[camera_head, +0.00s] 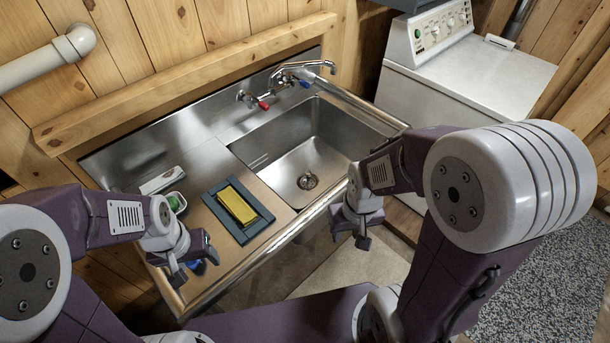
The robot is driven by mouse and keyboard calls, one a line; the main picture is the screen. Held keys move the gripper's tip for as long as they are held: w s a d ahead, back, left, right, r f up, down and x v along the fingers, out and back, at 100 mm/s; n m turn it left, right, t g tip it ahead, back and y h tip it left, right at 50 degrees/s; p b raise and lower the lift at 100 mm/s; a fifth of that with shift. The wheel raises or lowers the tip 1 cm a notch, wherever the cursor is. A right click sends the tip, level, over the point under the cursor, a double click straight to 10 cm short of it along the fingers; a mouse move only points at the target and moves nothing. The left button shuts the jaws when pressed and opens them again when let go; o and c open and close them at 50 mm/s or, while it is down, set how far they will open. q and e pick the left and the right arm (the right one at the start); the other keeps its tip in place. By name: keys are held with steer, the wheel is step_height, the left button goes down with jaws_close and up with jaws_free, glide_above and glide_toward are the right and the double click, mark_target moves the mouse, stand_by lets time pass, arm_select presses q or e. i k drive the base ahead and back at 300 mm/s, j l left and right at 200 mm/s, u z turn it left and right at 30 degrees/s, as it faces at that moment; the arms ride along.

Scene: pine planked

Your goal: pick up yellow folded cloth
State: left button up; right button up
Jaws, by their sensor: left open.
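The yellow folded cloth (237,205) lies on a dark blue-grey tray (260,226) on the metal drainboard, left of the sink basin. My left gripper (194,270) is open, above the drainboard's front left part. It is apart from the cloth, to its left and nearer to me. My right gripper (350,238) hangs in front of the sink's front edge, right of the cloth and well apart from it. Its fingers are small and partly hidden, so I cannot tell its opening.
The steel sink basin (335,140) with a tap (305,68) is right of the tray. A white object (162,180) and a green-topped container (176,201) stand left of the tray. A white washing machine (465,75) stands at the back right. The sink's front edge lies between my arms.

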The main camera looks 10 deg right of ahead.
mark_target(230, 198)
steer(key=i+l+u, duration=0.15)
steer(key=l+u, duration=0.15)
steer(key=i+l+u, duration=0.25)
steer(key=l+u, duration=0.3)
steer(key=l, duration=0.15)
steer(key=l+u, duration=0.25)
steer(key=l, duration=0.15)
